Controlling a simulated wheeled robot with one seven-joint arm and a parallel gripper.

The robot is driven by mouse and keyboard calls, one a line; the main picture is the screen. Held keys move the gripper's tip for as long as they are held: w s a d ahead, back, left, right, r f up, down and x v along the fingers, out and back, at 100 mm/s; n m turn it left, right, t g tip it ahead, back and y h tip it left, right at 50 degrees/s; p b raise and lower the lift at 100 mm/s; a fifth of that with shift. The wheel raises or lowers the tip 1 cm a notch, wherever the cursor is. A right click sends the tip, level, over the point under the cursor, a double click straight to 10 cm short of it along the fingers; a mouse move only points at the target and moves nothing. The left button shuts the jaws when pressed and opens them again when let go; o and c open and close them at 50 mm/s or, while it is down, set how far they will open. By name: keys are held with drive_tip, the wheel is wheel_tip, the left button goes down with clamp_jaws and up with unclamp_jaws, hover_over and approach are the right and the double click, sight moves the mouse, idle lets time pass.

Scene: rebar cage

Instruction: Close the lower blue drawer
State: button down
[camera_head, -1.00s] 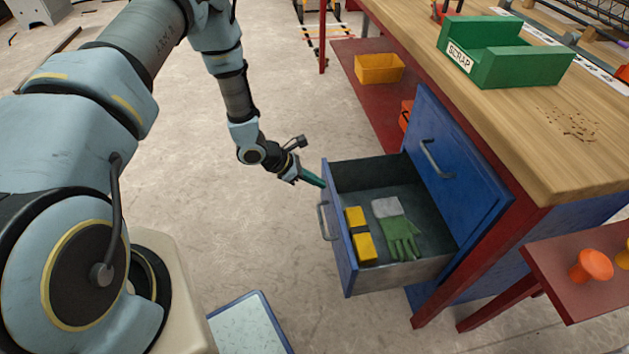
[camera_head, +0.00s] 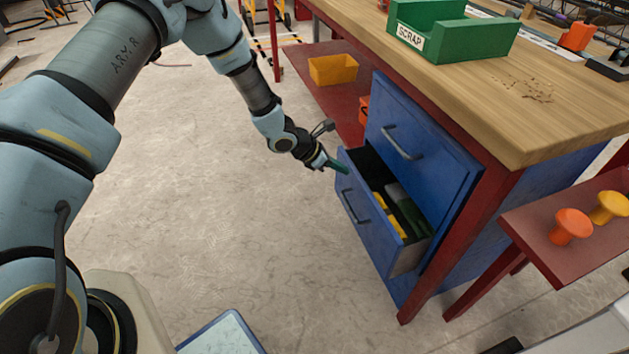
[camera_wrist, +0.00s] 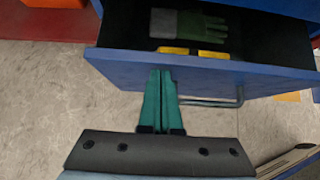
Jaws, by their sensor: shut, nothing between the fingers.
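The lower blue drawer (camera_head: 372,222) is partly open under the workbench. Its grey handle (camera_head: 352,207) is on its front. Inside lie a yellow item (camera_head: 386,212) and a green and grey glove (camera_head: 408,212), partly hidden by the drawer front. My gripper (camera_head: 340,167) is shut and empty, with its teal fingertips at the upper left of the drawer front. In the wrist view the shut fingers (camera_wrist: 161,75) reach the edge of the drawer front (camera_wrist: 200,74), beside the handle (camera_wrist: 212,102). Whether they press on it is hard to tell.
The upper blue drawer (camera_head: 420,150) is shut. The wooden bench top (camera_head: 480,110) carries a green scrap bin (camera_head: 450,35). A yellow bin (camera_head: 333,69) sits on the red lower shelf. A red side table (camera_head: 540,225) stands at the right. The floor at left is clear.

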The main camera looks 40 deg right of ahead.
drive_tip(key=s+d+b, duration=0.1)
drive_tip(key=s+d, duration=0.2)
drive_tip(key=d, duration=0.6)
drive_tip(key=shift+s+d, duration=0.3)
drive_tip(key=shift+s, duration=0.1)
